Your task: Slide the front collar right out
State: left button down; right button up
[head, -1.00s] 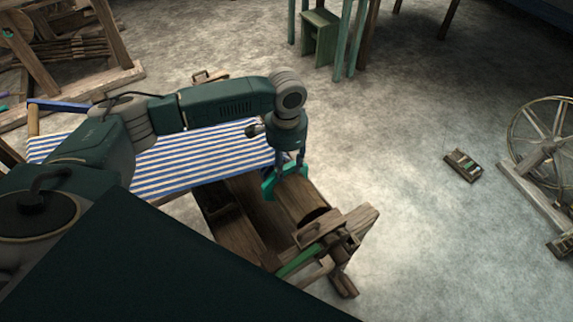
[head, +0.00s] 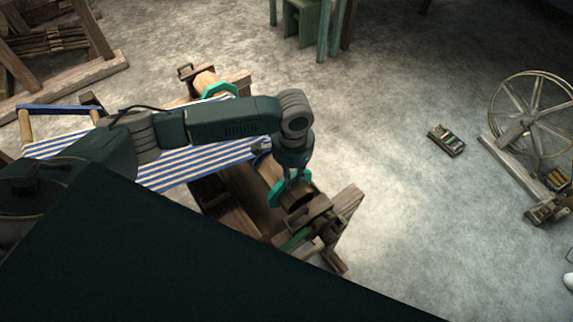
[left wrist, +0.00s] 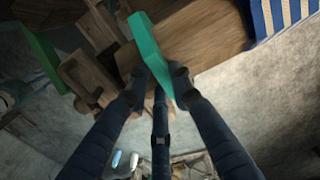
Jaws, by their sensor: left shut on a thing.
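The front collar (head: 274,194) is a teal ring around the dark wooden beam (head: 254,205) at the loom's near right end. In the head view it sits close to the end block of the frame. My left gripper (head: 295,178) comes down from above and is shut on the collar's upper rim. In the left wrist view the collar shows as a teal bar (left wrist: 152,50) across the wood, with my left fingertips (left wrist: 160,88) at its lower end. The collar's lower part is hidden. My right gripper is not in view.
A second teal collar (head: 217,89) sits at the beam's far end. Blue-striped cloth (head: 200,165) stretches left from the beam. The wooden end frame (head: 335,225) with a green bar (head: 296,240) stands just right of the collar.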

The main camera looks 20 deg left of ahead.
pick_arm(q)
jog(key=shift+s+d, duration=0.15)
jog(key=shift+d, duration=0.05)
jog(key=c, duration=1.5)
grip_release()
jog(key=shift+d, duration=0.1)
jog(key=shift+r, duration=0.1)
jog(key=shift+r, duration=0.25)
notch_tip(320, 180, up, 12)
jog(key=shift+f, duration=0.25)
